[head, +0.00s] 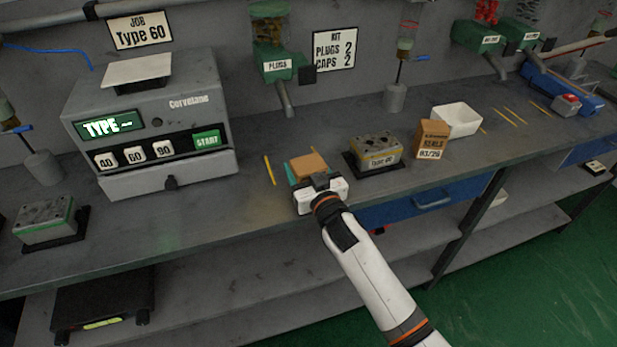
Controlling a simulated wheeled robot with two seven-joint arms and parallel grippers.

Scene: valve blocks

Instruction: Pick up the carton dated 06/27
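A brown carton (308,162) stands near the front of the bench, just beyond my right gripper (318,176). Its front is hidden by the gripper, so no date on it can be read. The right gripper reaches in from the front; its fingertips are hidden, and I cannot tell whether they hold the carton. My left gripper is not in view.
A valve block marked Type 60 (377,150) sits between the cartons. A white bin (457,119) stands behind the right carton. A grey machine (150,125) is on the left, with another valve block (45,220) beside it. Yellow sticks lie on the bench.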

